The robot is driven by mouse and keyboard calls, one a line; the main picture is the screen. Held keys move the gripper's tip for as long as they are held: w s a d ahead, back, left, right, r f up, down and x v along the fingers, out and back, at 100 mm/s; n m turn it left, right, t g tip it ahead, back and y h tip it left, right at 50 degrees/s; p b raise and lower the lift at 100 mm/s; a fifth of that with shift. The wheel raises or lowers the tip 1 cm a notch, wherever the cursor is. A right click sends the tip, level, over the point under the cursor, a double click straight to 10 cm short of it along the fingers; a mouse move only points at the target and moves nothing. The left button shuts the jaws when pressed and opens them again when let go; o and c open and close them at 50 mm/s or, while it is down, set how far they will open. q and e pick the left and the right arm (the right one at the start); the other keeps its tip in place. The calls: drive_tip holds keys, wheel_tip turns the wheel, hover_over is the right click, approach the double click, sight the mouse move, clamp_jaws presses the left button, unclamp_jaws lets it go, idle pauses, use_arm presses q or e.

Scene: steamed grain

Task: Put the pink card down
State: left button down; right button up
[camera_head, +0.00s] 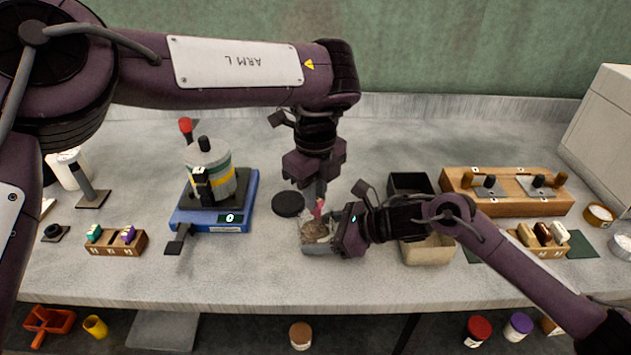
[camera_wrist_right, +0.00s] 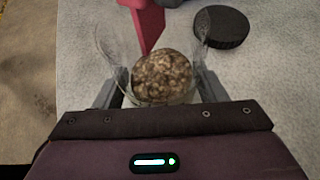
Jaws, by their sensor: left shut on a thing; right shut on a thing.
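The pink card (camera_head: 318,208) hangs below my left gripper (camera_head: 320,190), which is shut on it. In the right wrist view the card (camera_wrist_right: 149,24) is upright and slanted. Its lower tip reaches to the mouth of a clear glass jar (camera_wrist_right: 112,48); I cannot tell whether it touches the grain. The jar holds a brown speckled lump of grain (camera_wrist_right: 163,76). It also shows in the head view (camera_head: 306,246) at the middle front of the bench. My right gripper (camera_head: 332,238) is shut on the jar from the right side. Its fingers partly hide the jar.
A round black lid (camera_head: 288,204) lies left of the jar. A blue scale (camera_head: 240,214) with a grey canister stands further left. Dark and tan bins (camera_head: 428,250) stand close right of my right gripper. Wooden racks stand at both sides. Bare bench shows in front.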

use_arm(q)
drive_tip(key=shift+f, duration=0.2)
drive_tip(key=c, duration=1.3)
unclamp_jaws()
drive_tip(key=shift+c, duration=0.2)
drive_tip(key=shift+r, duration=3.5)
